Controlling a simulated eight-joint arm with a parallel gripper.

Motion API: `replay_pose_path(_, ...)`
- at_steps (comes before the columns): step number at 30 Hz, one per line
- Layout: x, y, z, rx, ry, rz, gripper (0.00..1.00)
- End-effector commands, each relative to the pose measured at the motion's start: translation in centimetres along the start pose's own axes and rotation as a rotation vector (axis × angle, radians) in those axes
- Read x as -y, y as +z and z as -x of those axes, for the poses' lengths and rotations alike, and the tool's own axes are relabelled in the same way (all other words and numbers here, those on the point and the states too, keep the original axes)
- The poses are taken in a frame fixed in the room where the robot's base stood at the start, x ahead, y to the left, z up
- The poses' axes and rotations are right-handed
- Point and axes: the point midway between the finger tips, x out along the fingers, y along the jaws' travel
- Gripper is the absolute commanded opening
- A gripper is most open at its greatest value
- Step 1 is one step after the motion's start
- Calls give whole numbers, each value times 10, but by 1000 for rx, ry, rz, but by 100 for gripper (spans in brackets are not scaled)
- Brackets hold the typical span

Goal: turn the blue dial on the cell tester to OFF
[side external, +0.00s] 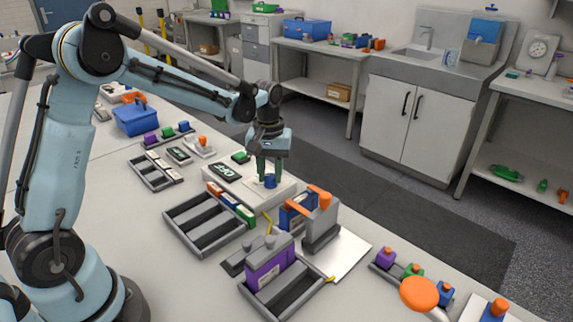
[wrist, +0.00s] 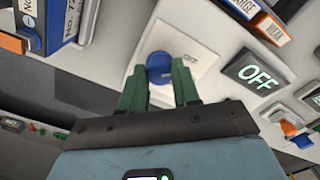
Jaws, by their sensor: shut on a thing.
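The blue dial (wrist: 160,66) sits on a pale square plate on the cell tester (wrist: 205,50). My gripper (wrist: 159,78) is over the dial, its two green fingers on either side of it and shut on it. In the side external view my gripper (side external: 270,172) reaches down onto the blue dial (side external: 270,181) on the white tester (side external: 262,196). A display reading OFF (wrist: 259,75) is to the right of the dial in the wrist view. The fingers hide part of the dial, and its pointer position cannot be made out.
A grey tray (side external: 205,228) with coloured blocks stands in front of the tester. An orange-and-grey device (side external: 322,222) and a blue block stand close to its right. A purple block (side external: 268,262) sits in another tray nearer the front. A blue toolbox (side external: 138,118) stands further back.

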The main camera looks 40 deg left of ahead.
Motion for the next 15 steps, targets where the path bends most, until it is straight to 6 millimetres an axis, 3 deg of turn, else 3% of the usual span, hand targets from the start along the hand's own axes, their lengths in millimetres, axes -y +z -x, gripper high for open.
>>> replay_pose_path(4, 0, 0, 1, 0, 0, 2, 1)
replay_pose_path(5, 0, 0, 1, 0, 0, 2, 34)
replay_pose_path(9, 0, 0, 0, 0, 0, 1, 56)
replay_pose_path(15, 0, 0, 0, 0, 0, 0, 57)
